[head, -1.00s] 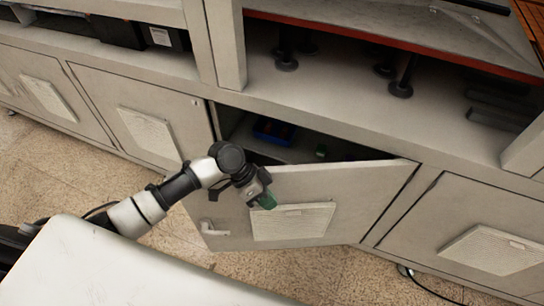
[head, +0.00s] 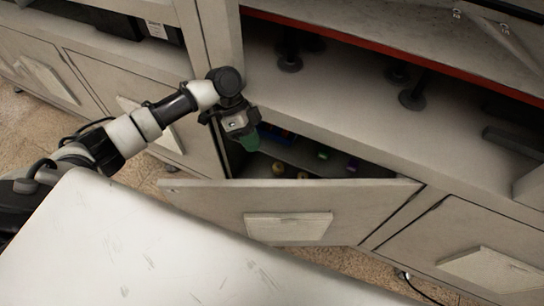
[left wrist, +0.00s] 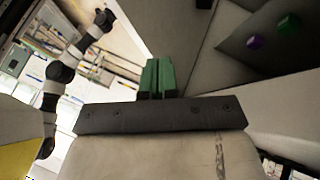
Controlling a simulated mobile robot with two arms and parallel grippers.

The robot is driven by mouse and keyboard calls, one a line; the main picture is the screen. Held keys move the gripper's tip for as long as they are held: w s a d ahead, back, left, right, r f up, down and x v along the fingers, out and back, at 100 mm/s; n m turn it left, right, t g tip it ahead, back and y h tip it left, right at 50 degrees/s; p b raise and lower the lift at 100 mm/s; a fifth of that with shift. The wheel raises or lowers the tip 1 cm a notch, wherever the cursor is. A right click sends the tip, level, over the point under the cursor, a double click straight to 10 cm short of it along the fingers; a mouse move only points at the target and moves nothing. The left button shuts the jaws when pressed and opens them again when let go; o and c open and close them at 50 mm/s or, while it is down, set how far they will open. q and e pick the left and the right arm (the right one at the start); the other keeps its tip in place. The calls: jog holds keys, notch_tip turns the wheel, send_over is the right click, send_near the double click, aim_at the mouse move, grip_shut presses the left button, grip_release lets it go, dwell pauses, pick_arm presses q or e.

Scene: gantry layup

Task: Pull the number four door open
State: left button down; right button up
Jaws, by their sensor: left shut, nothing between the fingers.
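The cabinet door (head: 200,205) in the middle of the head view stands open, swung out from its right side. No number can be read on it. My left gripper (head: 246,139) is at the cabinet opening, above and behind the door's top edge, near the opening's left side. Its green fingers are shut and empty; they also show closed together in the left wrist view (left wrist: 157,78). My right gripper is not in view.
Inside the cabinet are a green block (head: 323,154), a purple block (head: 352,164) and small yellowish round things (head: 278,168). Closed doors flank the opening, one at right (head: 470,245). The worktop shelf (head: 330,95) overhangs above. Bare floor (head: 330,262) shows below.

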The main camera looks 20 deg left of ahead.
pick_arm(q)
jog(key=p+x, duration=0.2)
jog(key=x, duration=0.7)
jog(key=shift+s+d+f, duration=0.2)
jog(key=shift+s+d, duration=0.05)
jog(key=shift+s, duration=0.1)
